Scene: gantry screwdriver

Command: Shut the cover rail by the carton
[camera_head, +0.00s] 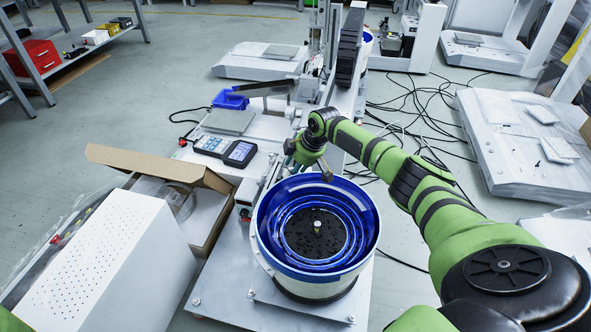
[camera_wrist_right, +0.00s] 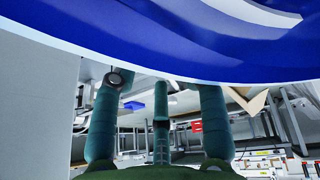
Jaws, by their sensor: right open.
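The open cardboard carton (camera_head: 215,182) stands left of the blue-lined bowl feeder (camera_head: 365,200), with clear plastic inside it. A narrow metal rail assembly (camera_head: 262,178) runs between carton and bowl; I cannot tell for sure that it is the cover rail, or whether it is open. My right gripper (camera_head: 312,160) is above the far rim of the bowl, to the right of this rail and apart from the carton. In the right wrist view its green fingers (camera_wrist_right: 161,85) are spread and empty, with the blue bowl wall close above them. My left gripper is not in view.
A white perforated box (camera_head: 120,265) stands left of the carton. Beyond it are a handheld controller (camera_head: 238,153), a blue bin (camera_head: 230,99) and the tall gantry column (camera_head: 348,50). Cables (camera_head: 425,110) lie on the floor to the right.

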